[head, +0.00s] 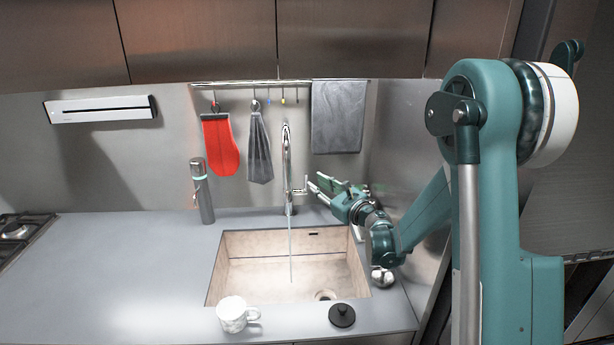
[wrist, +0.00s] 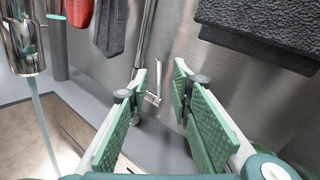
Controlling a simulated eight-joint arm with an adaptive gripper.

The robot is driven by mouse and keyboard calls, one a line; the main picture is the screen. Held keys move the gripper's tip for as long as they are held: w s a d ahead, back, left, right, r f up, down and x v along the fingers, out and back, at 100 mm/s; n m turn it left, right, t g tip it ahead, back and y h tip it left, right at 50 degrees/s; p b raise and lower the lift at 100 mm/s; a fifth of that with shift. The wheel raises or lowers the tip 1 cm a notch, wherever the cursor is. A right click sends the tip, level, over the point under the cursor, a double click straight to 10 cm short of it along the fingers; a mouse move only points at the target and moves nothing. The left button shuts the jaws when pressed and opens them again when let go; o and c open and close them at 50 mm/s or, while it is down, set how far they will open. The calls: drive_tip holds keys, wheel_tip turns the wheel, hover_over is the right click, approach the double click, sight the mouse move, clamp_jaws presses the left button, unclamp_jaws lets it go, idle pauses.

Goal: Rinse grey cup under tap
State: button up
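The cup (head: 236,316), pale with grey marbling, stands upright on the counter at the front left of the sink, its handle to the right. The tap (head: 286,165) stands behind the sink, and a thin stream of water (head: 291,255) falls from it into the sink. The tap's spout (wrist: 22,45) and the stream (wrist: 43,125) also show at the left of the wrist view. My gripper (head: 324,186) is open and empty, just right of the tap. In the wrist view the thin tap lever (wrist: 157,80) shows in the gap between my fingers (wrist: 160,88). The cup is outside the wrist view.
The sink (head: 213,275) has a drain at its front right. A black round lid-like object (head: 342,316) lies on the counter right of the cup. A flask (head: 202,190) stands left of the tap. Red and grey cloths hang behind. The counter's left part is clear.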

sight(306, 181)
drive_tip(key=shift+w, duration=0.1)
drive_tip(key=shift+b+x, duration=0.4)
drive_tip(key=shift+x, duration=3.35)
drive_tip(key=shift+c, duration=0.2)
clamp_jaws()
